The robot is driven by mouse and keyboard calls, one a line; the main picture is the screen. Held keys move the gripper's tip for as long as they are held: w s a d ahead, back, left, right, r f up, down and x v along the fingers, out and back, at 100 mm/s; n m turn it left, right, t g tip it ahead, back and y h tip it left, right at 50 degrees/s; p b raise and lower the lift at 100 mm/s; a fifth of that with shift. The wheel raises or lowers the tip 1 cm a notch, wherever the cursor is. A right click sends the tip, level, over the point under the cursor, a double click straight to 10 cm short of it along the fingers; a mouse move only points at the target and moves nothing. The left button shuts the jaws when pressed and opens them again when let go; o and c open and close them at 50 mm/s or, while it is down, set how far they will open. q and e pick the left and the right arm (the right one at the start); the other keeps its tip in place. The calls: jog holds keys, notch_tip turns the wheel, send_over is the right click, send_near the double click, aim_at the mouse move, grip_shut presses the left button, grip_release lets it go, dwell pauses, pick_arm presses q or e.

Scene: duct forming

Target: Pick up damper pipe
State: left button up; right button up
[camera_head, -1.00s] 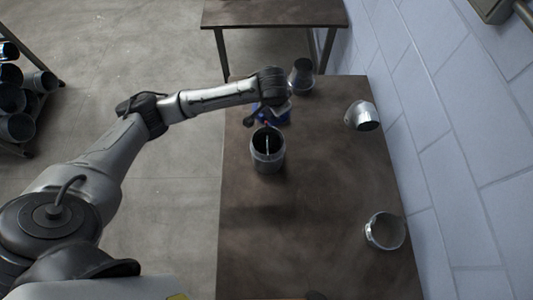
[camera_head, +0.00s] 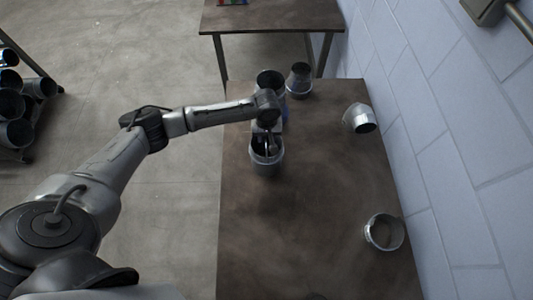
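An open-topped grey metal pipe (camera_head: 266,168) stands upright on the brown table, with a thin pale piece visible inside its mouth. It looks like the damper pipe. My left gripper (camera_head: 265,149) points down at the mouth of this pipe, at its far rim. The fingers are small and dark here, so I cannot tell whether they are open, shut or touching the rim. The wrist hides part of the space behind the pipe. My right gripper is not in view.
On the table (camera_head: 320,240), a dark-mouthed pipe (camera_head: 270,80) and a tapered fitting (camera_head: 300,80) stand at the far end. An elbow piece (camera_head: 359,118) and a metal ring (camera_head: 384,232) lie near the right wall.

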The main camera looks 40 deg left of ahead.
aim_at(264, 167)
pick_arm(q)
jog(key=shift+s+f+p, duration=0.1)
jog(key=shift+f+p, duration=0.3)
jog(key=shift+f, duration=4)
grip_shut()
